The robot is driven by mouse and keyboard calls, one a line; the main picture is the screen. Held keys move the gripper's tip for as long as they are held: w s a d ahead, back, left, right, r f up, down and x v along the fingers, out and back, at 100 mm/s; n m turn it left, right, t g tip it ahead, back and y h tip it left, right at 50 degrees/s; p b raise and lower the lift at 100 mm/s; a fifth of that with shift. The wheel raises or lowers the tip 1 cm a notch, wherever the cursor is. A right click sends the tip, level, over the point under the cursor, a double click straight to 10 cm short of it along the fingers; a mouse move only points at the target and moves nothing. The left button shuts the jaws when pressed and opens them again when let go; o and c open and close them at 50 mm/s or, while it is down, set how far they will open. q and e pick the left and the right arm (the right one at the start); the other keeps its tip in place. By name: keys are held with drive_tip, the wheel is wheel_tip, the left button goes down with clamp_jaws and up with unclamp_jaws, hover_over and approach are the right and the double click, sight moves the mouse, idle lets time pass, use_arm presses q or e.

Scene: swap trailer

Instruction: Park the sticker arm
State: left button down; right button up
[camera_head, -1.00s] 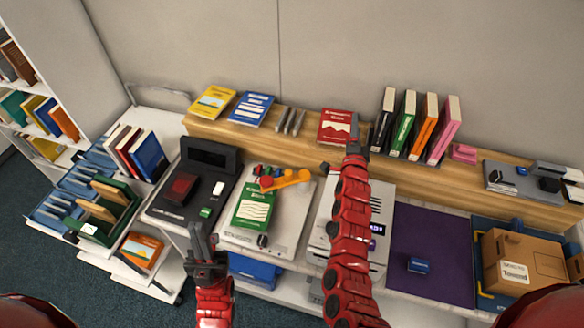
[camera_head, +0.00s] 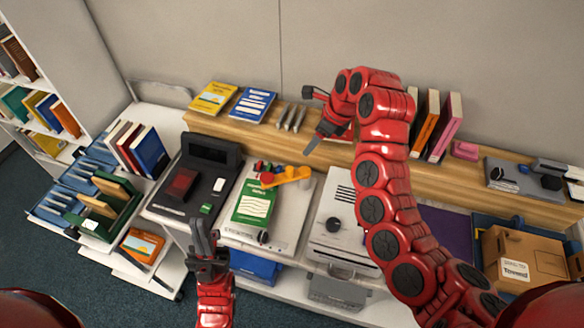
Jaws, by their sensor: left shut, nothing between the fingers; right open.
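An orange arm (camera_head: 287,177), which looks like the sticker arm, lies across the back of a white station (camera_head: 285,215). It reaches over the top edge of a green book (camera_head: 254,204) on that station. My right gripper (camera_head: 309,121) is open and empty above the wooden shelf, behind and right of the orange arm, and not touching it as far as I can tell. My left gripper (camera_head: 203,236) is shut and empty in front of the black machine (camera_head: 198,183), left of the green book.
The wooden shelf (camera_head: 225,130) holds a yellow book (camera_head: 213,98), a blue book (camera_head: 252,105) and upright books at right. A white machine (camera_head: 335,232) stands right of the station. My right arm hides much of the purple mat (camera_head: 447,229). A cardboard box (camera_head: 520,256) is far right.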

drive_tip(key=b, duration=0.3)
approach(291, 169)
drive_tip(key=p+x, duration=0.2)
drive_tip(key=x, duration=0.5)
drive_tip(key=shift+s+f+p, duration=0.1)
drive_tip(key=shift+p, duration=0.2)
drive_tip(key=shift+x, duration=0.85)
drive_tip(key=shift+c, duration=0.3)
clamp_jaws()
